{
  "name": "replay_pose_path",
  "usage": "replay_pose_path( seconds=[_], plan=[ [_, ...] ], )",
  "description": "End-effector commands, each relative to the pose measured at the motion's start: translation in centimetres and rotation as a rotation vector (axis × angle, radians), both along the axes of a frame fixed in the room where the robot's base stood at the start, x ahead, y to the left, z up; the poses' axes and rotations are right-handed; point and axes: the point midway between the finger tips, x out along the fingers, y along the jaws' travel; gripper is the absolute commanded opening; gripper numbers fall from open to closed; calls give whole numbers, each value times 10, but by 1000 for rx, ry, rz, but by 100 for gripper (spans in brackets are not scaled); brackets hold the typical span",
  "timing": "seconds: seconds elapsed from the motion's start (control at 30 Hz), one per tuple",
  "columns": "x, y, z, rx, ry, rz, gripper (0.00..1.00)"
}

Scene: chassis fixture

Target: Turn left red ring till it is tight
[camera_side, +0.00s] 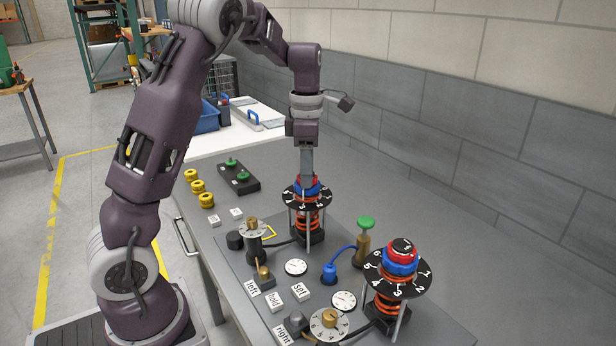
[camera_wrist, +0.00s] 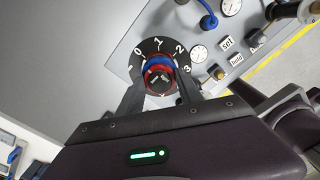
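The far-left station has a black numbered dial (camera_side: 289,197) over a red spring (camera_side: 308,222). Red and blue rings (camera_side: 306,186) sit stacked above the dial. In the wrist view the red ring (camera_wrist: 158,89) and blue ring (camera_wrist: 158,62) surround a dark top cap (camera_wrist: 158,78). My gripper (camera_side: 307,180) points straight down at this stack. In the wrist view its fingers (camera_wrist: 160,84) stand on both sides of the rings. I cannot tell whether they touch. The fingertips are partly hidden against the dial.
A similar station with red and blue rings (camera_side: 401,262) stands at the right. Between them are a blue plug (camera_side: 329,272), a green-topped plunger (camera_side: 364,235), gauges and label blocks. Yellow rings (camera_side: 198,187) and a black block with green knobs (camera_side: 238,179) lie behind left.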

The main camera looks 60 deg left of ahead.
Motion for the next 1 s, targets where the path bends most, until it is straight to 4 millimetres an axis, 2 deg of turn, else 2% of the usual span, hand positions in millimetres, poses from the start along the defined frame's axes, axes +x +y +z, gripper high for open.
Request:
replay_pose_path(
  seconds=[0.03,0.13,0.27,0.9,1.0],
  plan=[
    [0,0,0,1,-1,-1,21],
    [0,0,0,1,-1,-1,1],
    [0,0,0,0,-1,-46,0],
    [0,1,1,1,-2,-1274,0],
    [0,1,0,1,-2,-1427,0]
  ],
)
